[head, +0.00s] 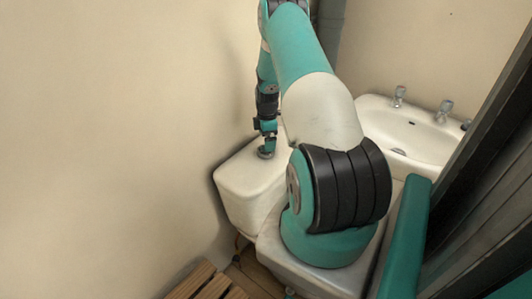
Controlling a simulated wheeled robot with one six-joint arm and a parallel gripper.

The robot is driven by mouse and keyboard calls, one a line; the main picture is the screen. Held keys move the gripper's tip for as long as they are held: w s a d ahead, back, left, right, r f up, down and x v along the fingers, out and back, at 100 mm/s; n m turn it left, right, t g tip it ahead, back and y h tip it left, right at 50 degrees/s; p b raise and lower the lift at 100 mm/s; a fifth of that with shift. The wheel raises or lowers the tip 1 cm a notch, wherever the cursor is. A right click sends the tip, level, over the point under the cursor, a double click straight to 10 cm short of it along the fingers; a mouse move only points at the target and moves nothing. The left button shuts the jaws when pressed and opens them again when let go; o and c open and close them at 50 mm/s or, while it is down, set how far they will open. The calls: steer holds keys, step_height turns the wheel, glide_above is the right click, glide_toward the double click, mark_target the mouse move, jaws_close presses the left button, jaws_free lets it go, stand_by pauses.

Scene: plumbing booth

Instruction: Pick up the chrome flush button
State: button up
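A small round chrome flush button (265,154) is on top of the white cistern (250,190), in the middle of the head view. My gripper (266,145) points straight down directly over the button. Its fingertips look very near or touching the button, but I cannot tell whether they grip it. The fingers are too small in this view to show whether they are open or shut. My arm hides the right part of the cistern top.
A white washbasin (425,135) with chrome taps (444,110) is on the right. The bare wall (100,130) is close to the cistern's left side. Wooden slats (205,284) are at the bottom. A dark panel (485,160) stands at the right edge.

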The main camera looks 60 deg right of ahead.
mark_target(259, 150)
steer(key=shift+w+a+f+p, duration=0.15)
steer(key=shift+f+p, duration=0.4)
steer(key=shift+f, duration=0.85)
steer(key=shift+w+a+f+p, duration=0.1)
steer(key=shift+f+p, duration=0.4)
steer(key=shift+f, duration=0.85)
steer(key=c, duration=1.1)
steer(key=shift+r, duration=0.1)
